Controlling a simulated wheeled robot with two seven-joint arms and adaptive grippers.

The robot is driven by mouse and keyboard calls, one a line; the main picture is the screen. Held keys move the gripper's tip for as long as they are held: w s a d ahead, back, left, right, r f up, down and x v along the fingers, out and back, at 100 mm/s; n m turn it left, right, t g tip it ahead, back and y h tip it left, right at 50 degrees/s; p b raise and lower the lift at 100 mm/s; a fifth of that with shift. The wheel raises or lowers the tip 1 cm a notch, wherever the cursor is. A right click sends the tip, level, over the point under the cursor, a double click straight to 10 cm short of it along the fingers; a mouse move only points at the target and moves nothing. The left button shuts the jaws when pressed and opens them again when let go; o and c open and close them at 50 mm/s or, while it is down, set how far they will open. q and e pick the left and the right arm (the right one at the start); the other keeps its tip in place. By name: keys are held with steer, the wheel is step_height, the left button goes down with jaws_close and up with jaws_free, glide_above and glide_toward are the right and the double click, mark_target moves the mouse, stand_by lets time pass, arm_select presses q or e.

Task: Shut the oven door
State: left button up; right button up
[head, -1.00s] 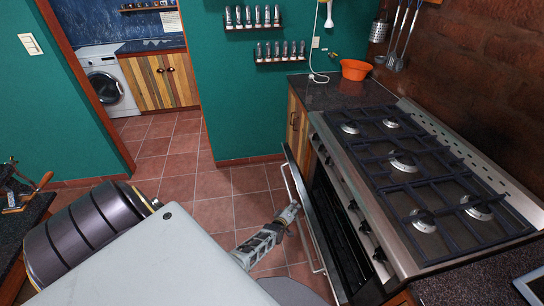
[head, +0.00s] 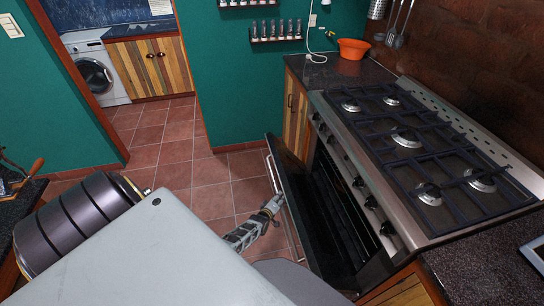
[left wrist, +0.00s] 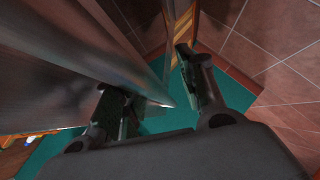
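The oven (head: 345,195) stands at the right, under the steel hob. Its dark door (head: 300,215) is partly open, tilted out from the oven front, with a dark gap behind it. A long metal handle (head: 268,172) runs along the door's outer edge. My left gripper (head: 275,204) is at the handle, about midway along it. In the left wrist view, my left gripper's fingers (left wrist: 155,85) are spread apart, with the metal handle bar (left wrist: 169,50) running between or just past them; contact is unclear. My right gripper is not in view.
Control knobs (head: 352,168) line the oven front. A wooden cabinet (head: 297,115) stands beyond the oven, with an orange bowl (head: 352,48) on the counter above. Tiled floor (head: 215,185) is clear left of the door. A dark counter (head: 28,212) is at the left edge.

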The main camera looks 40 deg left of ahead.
arm_select(q)
steer(key=shift+s+a+f+b, duration=0.3)
steer(key=shift+s+f, duration=0.1)
steer(key=shift+f, duration=0.15)
steer(key=shift+s+a+f+b, duration=0.3)
steer(key=shift+s+f, duration=0.05)
steer(key=shift+f, duration=0.15)
